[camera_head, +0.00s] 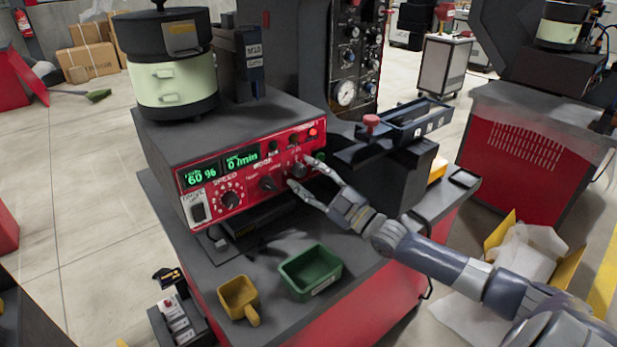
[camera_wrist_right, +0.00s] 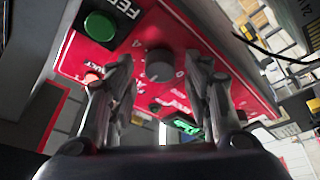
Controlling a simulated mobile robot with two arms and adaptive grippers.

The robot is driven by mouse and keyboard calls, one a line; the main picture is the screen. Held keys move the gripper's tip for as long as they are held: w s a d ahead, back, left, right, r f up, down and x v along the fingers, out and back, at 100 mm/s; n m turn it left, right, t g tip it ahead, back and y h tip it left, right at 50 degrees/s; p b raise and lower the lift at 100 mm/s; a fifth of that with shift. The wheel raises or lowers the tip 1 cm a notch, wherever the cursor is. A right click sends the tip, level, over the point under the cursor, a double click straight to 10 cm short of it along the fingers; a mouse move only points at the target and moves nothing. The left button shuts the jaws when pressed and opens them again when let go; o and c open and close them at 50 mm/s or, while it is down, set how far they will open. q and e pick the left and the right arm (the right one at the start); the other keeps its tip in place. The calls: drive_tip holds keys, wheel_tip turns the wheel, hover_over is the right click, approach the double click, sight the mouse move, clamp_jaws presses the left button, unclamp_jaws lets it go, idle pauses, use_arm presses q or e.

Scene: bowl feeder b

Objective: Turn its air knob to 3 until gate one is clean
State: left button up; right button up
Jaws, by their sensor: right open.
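The red control panel (camera_head: 255,190) is on the front of the bowl feeder (camera_head: 172,75). My right gripper (camera_head: 303,174) is at the panel's right end. In the right wrist view my right gripper (camera_wrist_right: 162,75) is open, with a finger on either side of a round grey knob (camera_wrist_right: 160,66). A gap shows between knob and fingers. A "4" and a "0" show beside the knob, but I cannot read its setting. In the head view the knob (camera_head: 298,168) is small between the fingers. I cannot make out gate one. My left gripper is not in view.
The displays read 60 % (camera_head: 198,175) and 0 /min (camera_head: 242,161). A green button (camera_wrist_right: 100,26) is near the knob. A green bin (camera_head: 310,270) and a yellow scoop-like cup (camera_head: 240,297) stand on the bench below. A dark tray (camera_head: 415,120) juts out at right.

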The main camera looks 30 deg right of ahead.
drive_tip(key=shift+c, duration=0.2)
drive_tip(key=c, duration=1)
drive_tip(key=shift+m, duration=0.3)
drive_tip(key=m+t+h+p, duration=0.1)
drive_tip(key=m+h+p, duration=0.1)
drive_tip(key=m, duration=0.2)
drive_tip(key=shift+a+m, duration=0.15)
drive_tip(key=shift+m, duration=0.15)
drive_tip(key=m+h+p, duration=0.1)
drive_tip(key=m, duration=0.2)
drive_tip(key=m+h+p, duration=0.2)
drive_tip(key=m, duration=0.1)
drive_tip(key=shift+m+t, duration=0.4)
